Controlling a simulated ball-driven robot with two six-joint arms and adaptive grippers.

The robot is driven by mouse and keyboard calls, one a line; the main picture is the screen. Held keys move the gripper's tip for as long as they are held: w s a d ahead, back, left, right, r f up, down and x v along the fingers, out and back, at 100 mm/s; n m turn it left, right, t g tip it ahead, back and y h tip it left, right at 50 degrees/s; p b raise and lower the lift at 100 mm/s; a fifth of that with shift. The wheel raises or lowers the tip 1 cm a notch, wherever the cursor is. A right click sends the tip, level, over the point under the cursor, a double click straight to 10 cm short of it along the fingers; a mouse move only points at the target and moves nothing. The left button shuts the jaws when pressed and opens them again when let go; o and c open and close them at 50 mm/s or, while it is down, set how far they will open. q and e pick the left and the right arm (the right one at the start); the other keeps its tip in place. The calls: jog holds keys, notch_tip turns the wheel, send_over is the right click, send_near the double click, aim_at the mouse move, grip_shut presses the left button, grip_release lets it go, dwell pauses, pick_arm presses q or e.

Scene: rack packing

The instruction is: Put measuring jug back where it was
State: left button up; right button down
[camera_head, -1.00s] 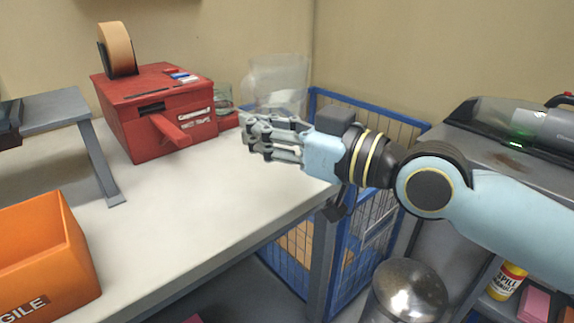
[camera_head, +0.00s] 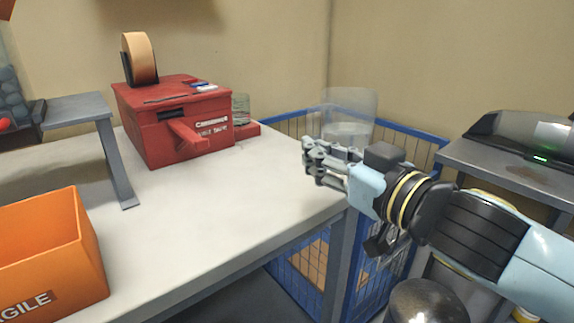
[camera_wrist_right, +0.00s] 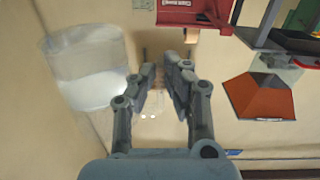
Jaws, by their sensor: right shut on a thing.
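The measuring jug (camera_head: 350,103) is clear and looks upright in the head view, just behind my right gripper (camera_head: 325,162). In the right wrist view the jug (camera_wrist_right: 88,68) is large at the left, with a pale lower band. My right gripper (camera_wrist_right: 166,70) is shut on it, apparently at the handle side; the exact contact is hard to see through the clear material. The jug is held in the air by the bench's right end, over the edge or the blue cage. My left gripper is not in view.
A red dispenser (camera_head: 165,130) with a tape roll (camera_head: 140,58) stands on the white bench (camera_head: 240,200), a small glass (camera_head: 241,108) beside it. An orange box (camera_head: 50,245) stands at the left. A blue wire cage (camera_head: 385,255) adjoins the bench. The bench's middle is clear.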

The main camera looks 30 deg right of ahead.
jog(key=w+f, duration=0.1)
jog(key=w, duration=0.1)
jog(key=w+f+p, duration=0.1)
jog(key=w, duration=0.1)
jog(key=w+f+p, duration=0.1)
jog(key=w, duration=0.2)
jog(key=shift+a, duration=0.15)
jog(key=shift+w+f, duration=0.3)
jog(key=shift+w, duration=0.15)
jog(key=w+f+p, duration=0.1)
jog(key=w+f, duration=0.1)
jog(key=shift+w+f, duration=0.1)
jog(key=shift+w, duration=0.25)
jog(key=shift+w+f, duration=0.1)
jog(key=shift+f, duration=0.05)
jog(key=shift+f, duration=0.15)
jog(key=c, duration=1.4)
grip_release()
